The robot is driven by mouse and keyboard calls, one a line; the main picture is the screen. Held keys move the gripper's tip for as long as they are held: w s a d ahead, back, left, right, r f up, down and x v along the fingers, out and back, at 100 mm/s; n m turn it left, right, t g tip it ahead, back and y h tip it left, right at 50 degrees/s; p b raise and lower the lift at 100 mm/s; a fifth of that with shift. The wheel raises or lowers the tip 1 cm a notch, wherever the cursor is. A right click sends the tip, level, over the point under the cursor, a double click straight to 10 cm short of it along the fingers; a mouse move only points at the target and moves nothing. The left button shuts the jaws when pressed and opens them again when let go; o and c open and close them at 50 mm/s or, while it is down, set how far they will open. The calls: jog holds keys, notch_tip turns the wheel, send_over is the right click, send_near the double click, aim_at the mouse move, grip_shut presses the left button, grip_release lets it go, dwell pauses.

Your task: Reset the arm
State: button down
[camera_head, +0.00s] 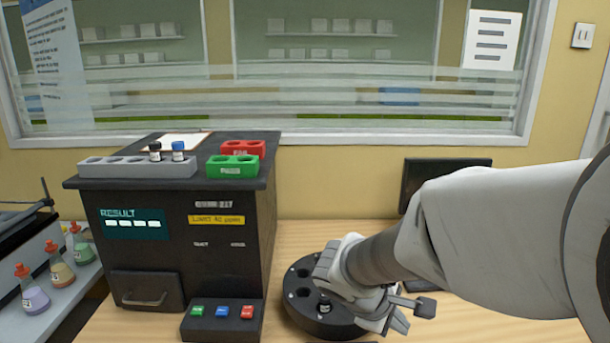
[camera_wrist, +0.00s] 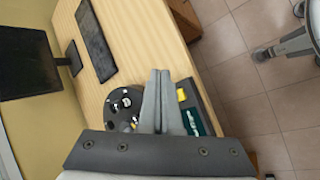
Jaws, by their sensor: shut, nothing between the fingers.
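My arm reaches in from the right in the head view. My gripper (camera_head: 397,322) is low over the table, at the right side of a round black holder (camera_head: 300,312) with several holes, and hides part of it. In the wrist view the two grey fingers of my gripper (camera_wrist: 160,75) lie together with nothing between them. The round holder (camera_wrist: 112,119) shows just left of the fingers there, with small vials in it. I cannot tell whether the gripper touches the holder.
A black analysis machine (camera_head: 180,262) carries a grey rack (camera_head: 120,168) with two vials, plus red (camera_head: 244,148) and green (camera_head: 231,166) racks. A button box (camera_head: 222,330) stands in front. A monitor (camera_head: 420,172) is behind my arm. Flasks (camera_head: 33,296) stand at left.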

jog(key=s+a+r+m+t+y, duration=0.1)
jog(key=s+r+m+y, duration=0.3)
jog(key=s, duration=0.3)
jog(key=s+a+r+m+t+y, duration=0.1)
jog(key=s+a+r+m+y, duration=0.1)
jog(key=s+r+m, duration=0.4)
notch_tip(320, 180, up, 12)
jog(key=p, duration=1.3)
jog(key=shift+s+r, duration=0.15)
jog(key=shift+s, duration=0.2)
dwell(0.8)
